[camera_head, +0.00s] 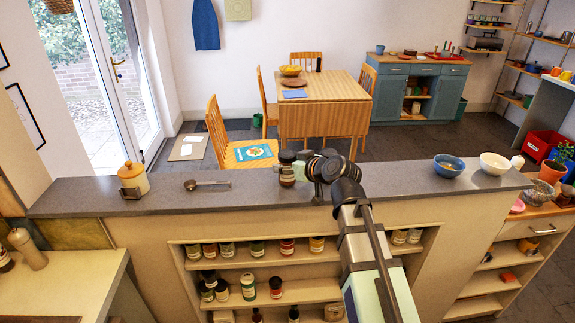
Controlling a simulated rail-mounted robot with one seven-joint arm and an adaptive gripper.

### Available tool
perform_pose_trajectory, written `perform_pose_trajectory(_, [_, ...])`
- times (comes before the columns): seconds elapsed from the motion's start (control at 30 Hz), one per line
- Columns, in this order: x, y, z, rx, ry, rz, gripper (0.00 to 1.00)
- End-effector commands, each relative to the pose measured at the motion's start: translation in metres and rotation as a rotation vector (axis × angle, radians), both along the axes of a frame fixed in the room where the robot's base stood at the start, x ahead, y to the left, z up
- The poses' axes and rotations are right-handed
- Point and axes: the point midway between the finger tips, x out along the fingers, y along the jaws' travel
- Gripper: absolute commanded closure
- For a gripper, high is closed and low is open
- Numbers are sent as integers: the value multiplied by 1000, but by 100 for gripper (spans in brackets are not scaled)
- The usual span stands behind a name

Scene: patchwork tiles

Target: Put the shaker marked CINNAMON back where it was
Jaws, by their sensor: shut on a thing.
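My gripper (312,170) is at the back of the grey counter top, right of centre, reached over by my arm from the front. The labels are too small to read, so I cannot tell which is marked CINNAMON. Several similar shakers stand in the shelf recess (240,262) below the counter top, on an upper and a lower shelf.
On the counter top (235,207) are an orange-lidded jar (133,178), a metal scoop (205,184), a blue bowl (448,166) and a white bowl (494,163). My arm hides part of the shelves at right of centre. The counter between scoop and shakers is clear.

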Motion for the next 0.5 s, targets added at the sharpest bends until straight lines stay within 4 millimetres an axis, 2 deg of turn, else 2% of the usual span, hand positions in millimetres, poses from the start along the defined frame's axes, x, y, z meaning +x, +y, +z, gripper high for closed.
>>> perform_pose_trajectory(0.13, [0,0,-4,0,0,0,86])
perform_pose_trajectory(0.17, [0,0,-4,0,0,0,41])
perform_pose_trajectory(0.2, [0,0,-3,-1,1,0,27])
perform_pose_trajectory(0.23, [0,0,-3,-1,1,0,19])
perform_pose_trajectory(0.5, [0,0,-3,-1,1,0,19])
